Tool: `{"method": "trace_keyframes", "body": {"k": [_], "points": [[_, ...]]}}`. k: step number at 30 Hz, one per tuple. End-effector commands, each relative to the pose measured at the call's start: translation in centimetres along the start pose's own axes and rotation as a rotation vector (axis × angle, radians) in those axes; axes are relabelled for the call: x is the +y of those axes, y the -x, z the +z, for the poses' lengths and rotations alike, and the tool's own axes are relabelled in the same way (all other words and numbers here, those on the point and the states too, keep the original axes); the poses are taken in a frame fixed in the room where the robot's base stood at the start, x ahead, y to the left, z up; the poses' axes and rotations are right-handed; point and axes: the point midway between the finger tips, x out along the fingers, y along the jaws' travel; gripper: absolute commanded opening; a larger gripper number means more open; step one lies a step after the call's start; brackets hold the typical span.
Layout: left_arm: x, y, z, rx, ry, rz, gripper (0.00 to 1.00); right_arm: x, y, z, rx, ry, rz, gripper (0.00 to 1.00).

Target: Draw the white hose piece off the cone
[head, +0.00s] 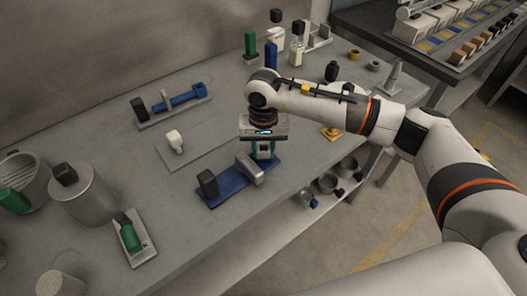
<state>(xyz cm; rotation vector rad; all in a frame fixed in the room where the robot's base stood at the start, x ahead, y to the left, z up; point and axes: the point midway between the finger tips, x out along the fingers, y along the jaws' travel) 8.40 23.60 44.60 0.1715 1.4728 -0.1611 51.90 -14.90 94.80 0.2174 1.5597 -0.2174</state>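A short white piece (175,139) stands on a flat grey plate (200,150) near the middle of the table. It may be the white hose piece; at this size I cannot tell whether a cone is inside it. A grey cone (394,76) stands at the table's right end. My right gripper (263,155) points down over the far right end of a blue base, to the right of the white piece and apart from it. Something blue shows between its fingers, but whether they grip it is unclear. My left gripper is out of view.
The blue base (232,187) carries a black block and a grey block. A grey base with a blue bar (186,98) lies behind. A grey canister (88,195) and a green piece on a tray (130,236) stand at left. Bottles stand at the back.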

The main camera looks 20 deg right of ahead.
Motion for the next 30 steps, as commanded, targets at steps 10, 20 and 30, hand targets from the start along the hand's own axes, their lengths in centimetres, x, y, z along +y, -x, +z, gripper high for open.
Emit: {"method": "trace_keyframes", "body": {"k": [10,20,30], "points": [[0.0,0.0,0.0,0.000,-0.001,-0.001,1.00,0.0,0.0,0.0,0.000,0.000,0.000,0.00],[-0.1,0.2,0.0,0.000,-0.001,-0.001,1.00,0.0,0.5,0.0,-0.001,0.000,0.000,0.00],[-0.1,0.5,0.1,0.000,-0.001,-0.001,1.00,0.0,1.6,0.0,0.000,0.000,0.001,0.00]]}}
